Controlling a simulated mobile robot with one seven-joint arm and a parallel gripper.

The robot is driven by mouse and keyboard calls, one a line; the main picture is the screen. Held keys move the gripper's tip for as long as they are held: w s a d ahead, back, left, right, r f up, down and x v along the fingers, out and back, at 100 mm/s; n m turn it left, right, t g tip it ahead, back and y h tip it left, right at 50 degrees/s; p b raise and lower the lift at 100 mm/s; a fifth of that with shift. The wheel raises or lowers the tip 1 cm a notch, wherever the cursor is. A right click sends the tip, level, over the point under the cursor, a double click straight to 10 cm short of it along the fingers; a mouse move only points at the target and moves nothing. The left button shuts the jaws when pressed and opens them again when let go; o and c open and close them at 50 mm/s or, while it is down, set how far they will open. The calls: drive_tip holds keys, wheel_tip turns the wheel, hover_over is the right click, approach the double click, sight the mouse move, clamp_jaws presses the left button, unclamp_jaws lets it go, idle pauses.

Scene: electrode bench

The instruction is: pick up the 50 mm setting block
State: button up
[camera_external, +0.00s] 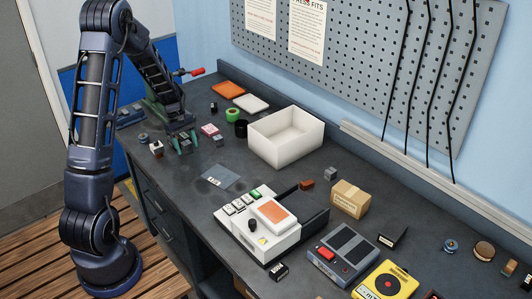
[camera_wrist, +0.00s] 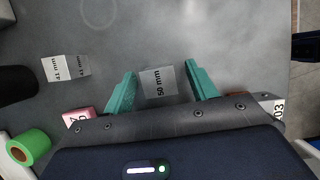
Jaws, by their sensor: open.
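The 50 mm setting block (camera_wrist: 158,84) is a grey block with "50 mm" printed on its face, lying on the dark bench top. In the wrist view it sits between the two teal fingers of my gripper (camera_wrist: 160,72), with a gap visible on each side. My gripper is open and holds nothing. In the external view my gripper (camera_external: 183,143) is low over the left part of the bench; the block cannot be made out there among the fingers. A similar grey block marked "41 mm" (camera_wrist: 66,68) stands to the left in the wrist view.
A pink block (camera_wrist: 79,117) and a green tape roll (camera_wrist: 27,147) are left of my gripper in the wrist view.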

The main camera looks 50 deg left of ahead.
drive_tip(key=shift+d+f, duration=0.15)
drive_tip(key=shift+f, duration=0.15)
drive_tip(key=shift+c, duration=0.5)
drive_tip(key=c, duration=1.1)
clamp_jaws()
drive_tip(key=shift+r, duration=0.15)
